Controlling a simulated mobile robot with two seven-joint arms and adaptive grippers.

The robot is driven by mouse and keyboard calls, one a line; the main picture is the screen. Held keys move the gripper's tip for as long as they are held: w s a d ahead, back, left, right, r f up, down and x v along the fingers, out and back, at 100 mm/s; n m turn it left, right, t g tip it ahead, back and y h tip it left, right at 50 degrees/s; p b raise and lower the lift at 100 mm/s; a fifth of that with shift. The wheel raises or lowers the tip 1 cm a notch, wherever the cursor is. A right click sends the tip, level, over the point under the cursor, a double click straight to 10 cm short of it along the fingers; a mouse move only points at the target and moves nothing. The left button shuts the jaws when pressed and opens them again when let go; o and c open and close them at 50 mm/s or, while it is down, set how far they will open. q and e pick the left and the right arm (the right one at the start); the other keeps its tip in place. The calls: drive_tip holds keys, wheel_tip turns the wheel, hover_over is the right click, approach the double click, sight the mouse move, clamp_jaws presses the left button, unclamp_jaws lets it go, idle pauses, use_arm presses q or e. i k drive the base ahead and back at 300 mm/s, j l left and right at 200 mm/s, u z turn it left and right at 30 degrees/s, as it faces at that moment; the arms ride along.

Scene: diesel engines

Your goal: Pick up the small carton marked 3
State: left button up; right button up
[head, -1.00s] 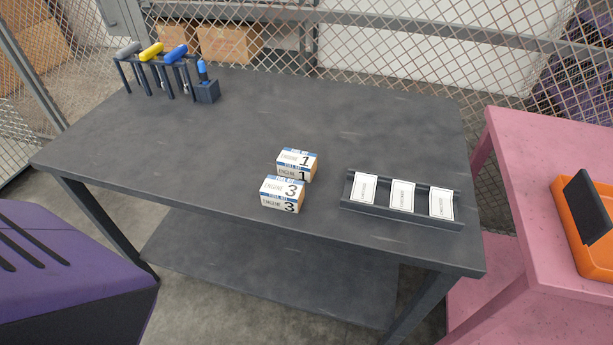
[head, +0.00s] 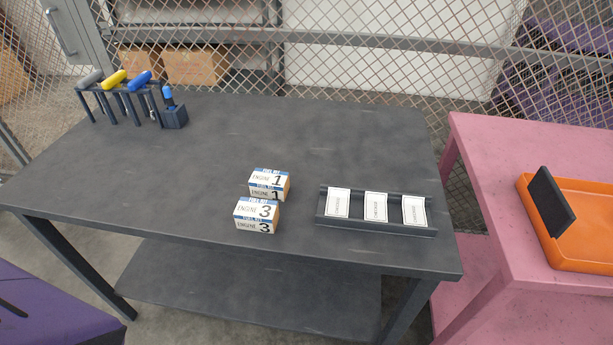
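The small carton marked 3 (head: 256,214) sits on the dark grey table (head: 190,190), close to its front edge. It is white and tan with a blue band. A like carton marked 1 (head: 268,183) stands right behind it, a little to the right; I cannot tell whether the two touch. Neither of my grippers shows in the head view.
A black holder (head: 376,228) with three white cards lies right of the cartons. A rack with coloured-handled tools (head: 126,80) stands at the back left. A pink table (head: 500,165) with an orange tray (head: 590,262) is at the right.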

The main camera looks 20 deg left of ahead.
sight(250, 213)
drive_tip(key=k+u, duration=0.1)
drive_tip(key=u, duration=0.9)
